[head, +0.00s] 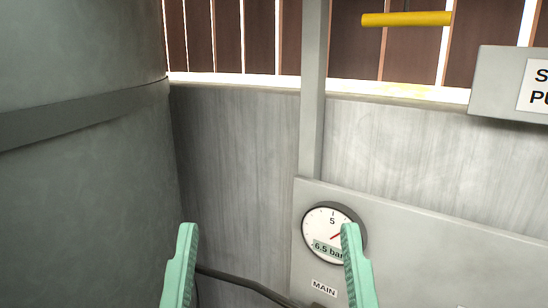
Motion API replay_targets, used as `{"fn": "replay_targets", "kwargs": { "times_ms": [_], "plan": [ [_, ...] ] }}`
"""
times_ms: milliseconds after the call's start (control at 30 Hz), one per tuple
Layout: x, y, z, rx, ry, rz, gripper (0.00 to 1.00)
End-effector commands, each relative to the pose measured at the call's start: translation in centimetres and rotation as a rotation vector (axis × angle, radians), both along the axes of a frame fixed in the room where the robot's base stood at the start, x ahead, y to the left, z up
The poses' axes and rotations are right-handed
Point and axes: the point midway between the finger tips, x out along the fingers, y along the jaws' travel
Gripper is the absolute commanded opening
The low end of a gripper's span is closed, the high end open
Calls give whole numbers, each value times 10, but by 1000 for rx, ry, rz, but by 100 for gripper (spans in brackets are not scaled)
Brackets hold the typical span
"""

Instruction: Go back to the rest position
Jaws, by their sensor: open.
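My gripper (267,240) shows at the bottom of the head view as two green fingers. They are wide apart with nothing between them. The right finger overlaps the lower right edge of a round pressure gauge (325,222). I cannot tell how far the finger is from the gauge. The gauge has a white face, a red needle and a "6.5 bar" label. No bowl is in view.
A large grey cylinder (80,190) fills the left side. A grey panel (430,260) marked "MAIN" carries the gauge. A grey post (312,120) rises behind it. A yellow bar (406,19) and a sign box (495,85) are at upper right. A dark cable (240,282) runs low.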

Motion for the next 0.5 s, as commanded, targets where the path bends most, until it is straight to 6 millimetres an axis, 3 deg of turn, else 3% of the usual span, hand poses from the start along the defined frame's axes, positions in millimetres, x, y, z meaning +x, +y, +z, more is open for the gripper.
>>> {"fn": "replay_targets", "kwargs": {
  "times_ms": [33, 100, 500],
  "plan": [
    [0, 0, 26, 0, 1, 1, 98],
    [0, 0, 33, 1, 1, 2, 98],
    [0, 0, 31, 1, 1, 2, 98]
  ]
}}
